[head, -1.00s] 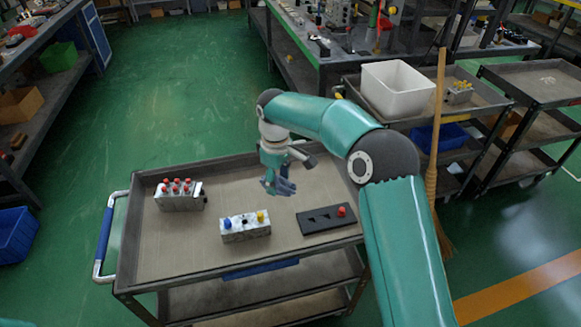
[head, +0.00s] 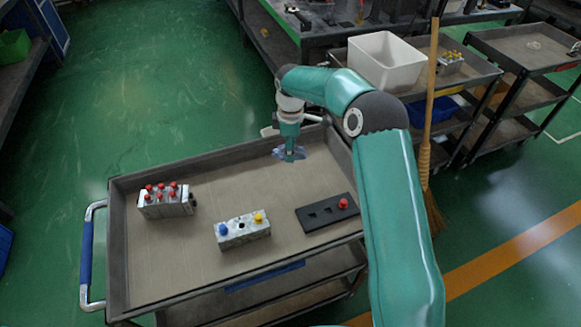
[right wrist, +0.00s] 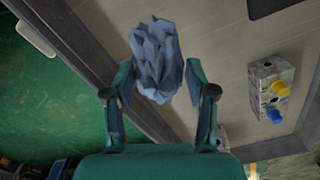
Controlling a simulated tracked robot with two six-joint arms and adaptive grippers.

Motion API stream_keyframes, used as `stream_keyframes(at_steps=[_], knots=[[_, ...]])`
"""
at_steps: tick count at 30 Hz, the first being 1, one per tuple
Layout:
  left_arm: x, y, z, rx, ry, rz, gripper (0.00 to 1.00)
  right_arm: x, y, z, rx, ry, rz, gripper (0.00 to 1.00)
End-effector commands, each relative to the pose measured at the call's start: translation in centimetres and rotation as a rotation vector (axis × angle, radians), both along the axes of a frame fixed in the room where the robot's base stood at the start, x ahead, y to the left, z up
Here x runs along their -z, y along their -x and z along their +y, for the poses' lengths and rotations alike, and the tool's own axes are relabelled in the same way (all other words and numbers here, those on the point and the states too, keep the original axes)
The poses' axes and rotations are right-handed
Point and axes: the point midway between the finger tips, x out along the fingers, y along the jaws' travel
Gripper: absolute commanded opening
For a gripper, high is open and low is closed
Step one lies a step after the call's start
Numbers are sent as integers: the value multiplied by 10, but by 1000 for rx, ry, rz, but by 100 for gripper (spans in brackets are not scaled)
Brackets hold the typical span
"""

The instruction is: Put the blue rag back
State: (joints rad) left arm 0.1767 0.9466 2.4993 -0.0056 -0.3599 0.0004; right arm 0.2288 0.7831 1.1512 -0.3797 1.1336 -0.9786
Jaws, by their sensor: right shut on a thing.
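The blue rag (head: 279,153) is a crumpled blue-grey cloth near the back edge of the cart's top tray. My right gripper (head: 290,154) points down from above and is shut on the rag. In the right wrist view the rag (right wrist: 157,62) bunches up between the two fingertips of the right gripper (right wrist: 158,80). Whether the rag touches the tray cannot be told. My left gripper is not in view.
The cart tray (head: 175,255) holds a block with several red knobs (head: 166,202), a block with blue and yellow knobs (head: 242,231) and a black plate with a red knob (head: 328,213). A white bin (head: 385,62) and a broom (head: 427,130) stand to the right.

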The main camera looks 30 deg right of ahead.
Motion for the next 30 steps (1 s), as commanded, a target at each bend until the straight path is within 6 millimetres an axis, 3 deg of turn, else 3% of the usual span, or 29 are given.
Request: stream_keyframes(at_steps=[4, 14, 19, 29, 30], knots=[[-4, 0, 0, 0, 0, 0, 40, 31, 1, 0, 2, -1, 3, 28], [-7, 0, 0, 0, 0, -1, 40, 58, 1, 0, 2, -1, 1, 28], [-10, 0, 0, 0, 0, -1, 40, 83, 1, 0, 3, -1, 3, 28], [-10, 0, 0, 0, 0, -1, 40, 91, 1, -1, 3, -1, -1, 28], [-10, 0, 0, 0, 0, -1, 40, 91, 1, -1, 3, -1, -1, 58]])
